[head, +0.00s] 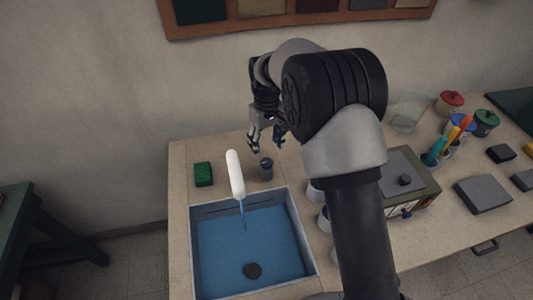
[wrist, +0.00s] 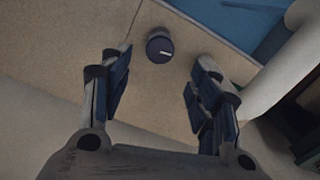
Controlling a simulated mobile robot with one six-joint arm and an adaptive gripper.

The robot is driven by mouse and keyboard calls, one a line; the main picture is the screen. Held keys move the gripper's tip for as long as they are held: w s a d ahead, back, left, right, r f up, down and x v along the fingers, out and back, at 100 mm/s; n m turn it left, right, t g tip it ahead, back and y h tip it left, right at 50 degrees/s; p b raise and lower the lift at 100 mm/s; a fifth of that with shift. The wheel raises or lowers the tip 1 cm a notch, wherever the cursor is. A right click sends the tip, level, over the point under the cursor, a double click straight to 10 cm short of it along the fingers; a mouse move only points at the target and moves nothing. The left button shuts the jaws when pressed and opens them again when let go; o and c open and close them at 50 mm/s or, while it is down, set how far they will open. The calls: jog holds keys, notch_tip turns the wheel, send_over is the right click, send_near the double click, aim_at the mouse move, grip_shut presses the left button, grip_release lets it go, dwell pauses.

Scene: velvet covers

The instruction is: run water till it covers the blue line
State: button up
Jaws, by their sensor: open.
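The sink basin (head: 308,240) is in the counter at the lower middle of the head view, with blue water (head: 220,250) in it. A thin blue stream (head: 243,216) falls from the white spout (head: 236,173) into the water. A dark round drain piece (head: 252,271) shows through the water. A dark mark runs along the back wall; I cannot tell whether it is the blue line. The dark tap knob (head: 266,168) stands right of the spout. My gripper (head: 267,140) is open above and behind the knob. In the wrist view the knob (wrist: 160,47), with a white mark, shows between and beyond the fingertips.
A green sponge (head: 203,174) lies left of the spout. White cups (head: 315,191) stand along the sink's right side, partly hidden by my arm. A box with a grey top (head: 405,180), a red-lidded pot (head: 449,102) and a green-lidded pot (head: 485,122) are on the right.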

jog(key=shift+r, duration=2.05)
dwell(6.0)
